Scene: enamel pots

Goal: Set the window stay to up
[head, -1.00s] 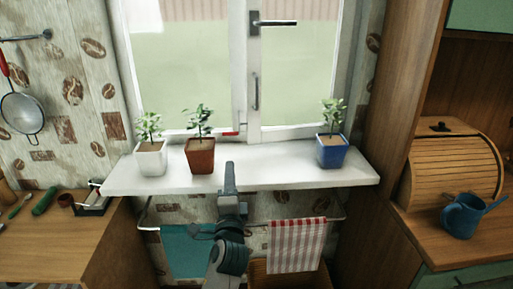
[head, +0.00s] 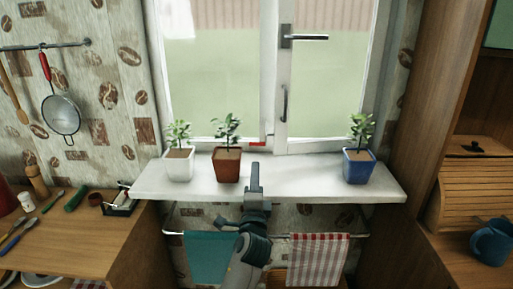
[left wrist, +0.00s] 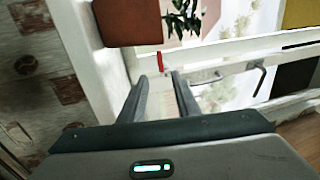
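The window stay shows as a short red piece (head: 257,144) at the foot of the window frame, lying roughly level just above the sill. In the left wrist view its red part (left wrist: 159,62) is just beyond my fingertips, beside the white frame. My left gripper (head: 254,165) is over the sill, in front of the stay and a little below it in the picture. In the left wrist view the two fingers (left wrist: 160,82) are apart with nothing between them. I cannot tell the exact distance to the stay. My right gripper is not in view.
A brown pot (head: 227,167) with a plant stands close left of my left gripper, with a white pot (head: 179,166) beyond it. A blue pot (head: 358,168) stands at the right. The sill (head: 300,180) between gripper and blue pot is clear. Towels (head: 317,262) hang below.

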